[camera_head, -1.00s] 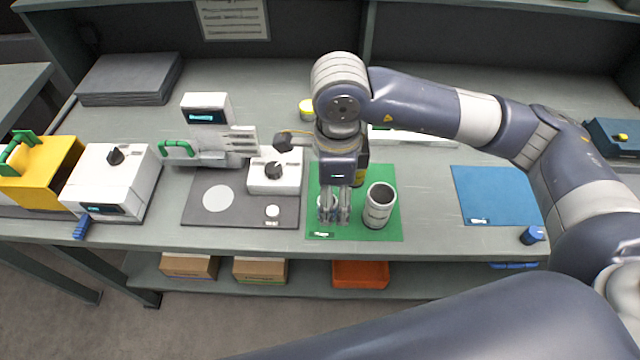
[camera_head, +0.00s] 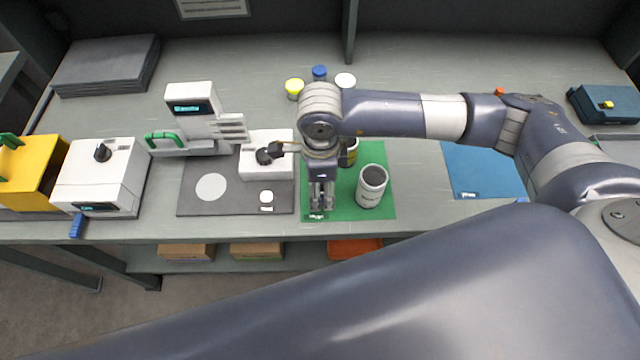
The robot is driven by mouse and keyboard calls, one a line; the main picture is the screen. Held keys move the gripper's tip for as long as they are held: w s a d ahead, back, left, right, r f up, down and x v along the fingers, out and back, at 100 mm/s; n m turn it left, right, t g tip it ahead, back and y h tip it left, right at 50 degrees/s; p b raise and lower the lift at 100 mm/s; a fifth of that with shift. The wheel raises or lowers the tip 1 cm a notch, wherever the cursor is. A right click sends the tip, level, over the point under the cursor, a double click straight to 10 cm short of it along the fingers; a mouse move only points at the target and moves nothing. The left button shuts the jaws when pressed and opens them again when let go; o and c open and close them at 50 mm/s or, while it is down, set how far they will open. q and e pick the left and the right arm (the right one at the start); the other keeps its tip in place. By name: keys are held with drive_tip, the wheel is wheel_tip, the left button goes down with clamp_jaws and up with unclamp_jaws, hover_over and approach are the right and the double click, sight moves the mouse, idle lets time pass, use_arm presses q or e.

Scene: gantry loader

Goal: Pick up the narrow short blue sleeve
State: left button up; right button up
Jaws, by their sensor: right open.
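A small blue-topped round piece (camera_head: 319,73) stands at the back of the bench, between a yellow-topped piece (camera_head: 294,88) and a white-topped one (camera_head: 345,82). I cannot tell whether it is the narrow short blue sleeve; no other clear blue sleeve shows. My right gripper (camera_head: 321,201) points down over the left front part of the green mat (camera_head: 385,210). It is open, and its fingers hide what lies directly beneath. A wide grey-white cylinder (camera_head: 371,187) stands upright on the mat, right of the gripper and apart from it. My left gripper is out of view.
A yellow-banded cylinder (camera_head: 351,152) stands partly hidden behind my right wrist. Left of the mat is a dark plate (camera_head: 226,205) with a white knobbed device (camera_head: 266,166). The blue mat (camera_head: 478,178) on the right looks clear where visible. My arm covers the right front.

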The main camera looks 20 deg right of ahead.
drive_tip(key=shift+s+f, duration=0.15)
drive_tip(key=shift+f, duration=0.65)
drive_tip(key=shift+c, duration=0.9)
drive_tip(key=c, duration=1.2)
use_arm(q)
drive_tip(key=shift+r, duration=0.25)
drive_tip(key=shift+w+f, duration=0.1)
